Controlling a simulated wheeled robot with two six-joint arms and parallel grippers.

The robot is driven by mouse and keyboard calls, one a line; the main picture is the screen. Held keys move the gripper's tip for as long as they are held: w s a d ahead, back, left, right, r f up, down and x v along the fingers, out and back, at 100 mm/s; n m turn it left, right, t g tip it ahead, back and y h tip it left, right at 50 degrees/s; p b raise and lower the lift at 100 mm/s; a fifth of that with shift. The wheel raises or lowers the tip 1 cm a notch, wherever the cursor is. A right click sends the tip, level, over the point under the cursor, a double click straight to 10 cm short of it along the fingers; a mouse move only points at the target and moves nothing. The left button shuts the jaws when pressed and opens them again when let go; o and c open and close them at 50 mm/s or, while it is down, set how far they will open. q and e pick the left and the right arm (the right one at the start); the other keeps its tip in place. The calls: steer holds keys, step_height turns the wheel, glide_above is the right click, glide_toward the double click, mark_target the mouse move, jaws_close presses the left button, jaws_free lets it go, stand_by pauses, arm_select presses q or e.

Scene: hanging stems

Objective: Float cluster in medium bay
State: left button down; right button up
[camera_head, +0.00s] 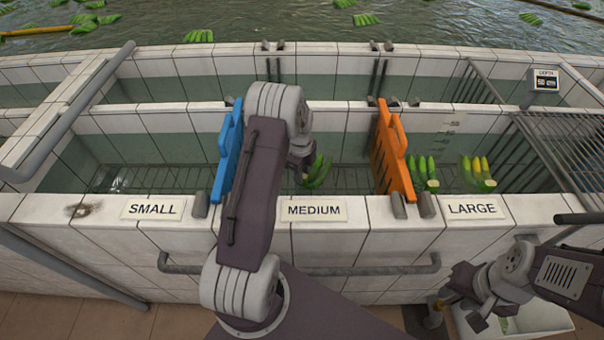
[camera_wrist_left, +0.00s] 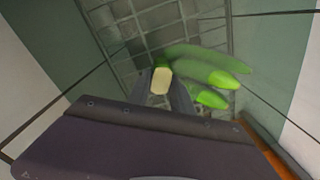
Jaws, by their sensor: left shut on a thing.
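The green banana cluster (camera_head: 318,172) is inside the medium bay, between the blue divider and the orange divider. My left gripper (camera_head: 301,172) reaches over the front wall and is shut on it. In the left wrist view, the pale cut end of the cluster (camera_wrist_left: 161,80) sits between the fingers, with green fingers of fruit spreading right over a grid floor. I cannot tell whether the cluster touches the water. The MEDIUM label (camera_head: 314,211) is on the wall front. My right gripper (camera_head: 440,308) is low at the right, its jaws unclear.
The blue divider (camera_head: 227,150) and orange divider (camera_head: 394,155) flank the medium bay. Green clusters (camera_head: 426,172) lie in the large bay. A pale crate (camera_head: 540,318) with something green stands below the right arm. A rail (camera_head: 300,270) runs along the front wall.

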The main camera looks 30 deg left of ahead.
arm_select(q)
steer(key=shift+f+b, duration=0.6)
steer(key=shift+f, duration=0.4)
steer(key=c, duration=1.1)
jaws_free()
steer(key=shift+o, duration=0.2)
steer(key=r, duration=0.9)
steer(key=shift+s, duration=0.2)
step_height(320, 180, up, 18)
steer(key=p, duration=1.6)
steer(key=shift+f, duration=0.2)
